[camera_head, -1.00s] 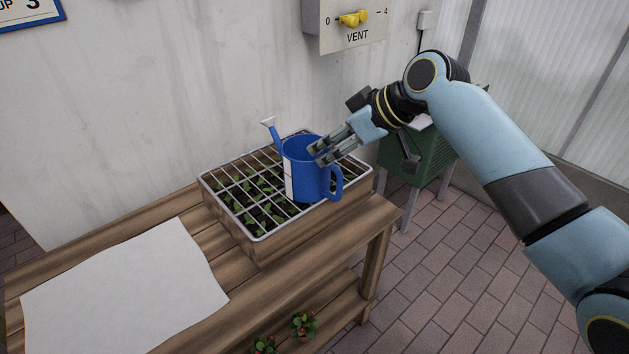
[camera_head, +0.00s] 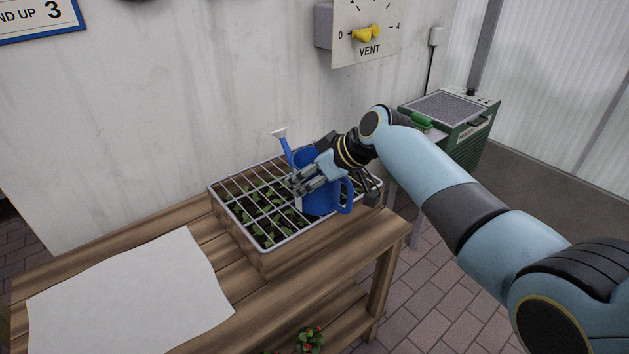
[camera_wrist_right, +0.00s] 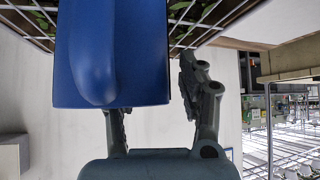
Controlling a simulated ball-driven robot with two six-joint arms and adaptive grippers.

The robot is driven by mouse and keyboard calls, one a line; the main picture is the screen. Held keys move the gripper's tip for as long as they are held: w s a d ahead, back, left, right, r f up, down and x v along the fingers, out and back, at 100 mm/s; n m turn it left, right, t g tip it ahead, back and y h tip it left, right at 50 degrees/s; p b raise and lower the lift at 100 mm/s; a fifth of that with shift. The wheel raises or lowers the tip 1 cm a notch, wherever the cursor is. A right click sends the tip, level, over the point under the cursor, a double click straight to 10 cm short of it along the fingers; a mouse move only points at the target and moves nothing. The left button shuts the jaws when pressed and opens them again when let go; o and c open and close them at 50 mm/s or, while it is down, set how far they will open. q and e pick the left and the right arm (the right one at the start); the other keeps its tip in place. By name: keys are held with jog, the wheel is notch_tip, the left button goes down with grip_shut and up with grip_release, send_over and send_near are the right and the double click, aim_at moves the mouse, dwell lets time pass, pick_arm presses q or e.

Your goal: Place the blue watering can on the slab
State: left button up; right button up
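The blue watering can (camera_head: 320,199) has a white spout rose and a handle on its right. It stands upright over the wire grid of the seedling tray (camera_head: 265,245). My right gripper (camera_head: 298,184) is at the can's upper part, its fingers across the front of the can body. In the right wrist view the can (camera_wrist_right: 110,60) covers most of one finger. The other finger (camera_wrist_right: 192,85) is apart from it, with a gap, so the gripper looks open. Contact cannot be told. A pale flat sheet with uneven edges (camera_head: 130,295), apparently the slab, lies bare on the bench. My left gripper is not in view.
The wooden bench (camera_head: 225,262) carries the tray and the pale sheet. A wall stands close behind, with a vent dial (camera_head: 367,35). A green box-like unit (camera_head: 465,130) is right of the bench. A red-flowered plant (camera_head: 309,340) is below.

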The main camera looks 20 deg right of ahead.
jog(key=shift+c, duration=0.5)
grip_shut()
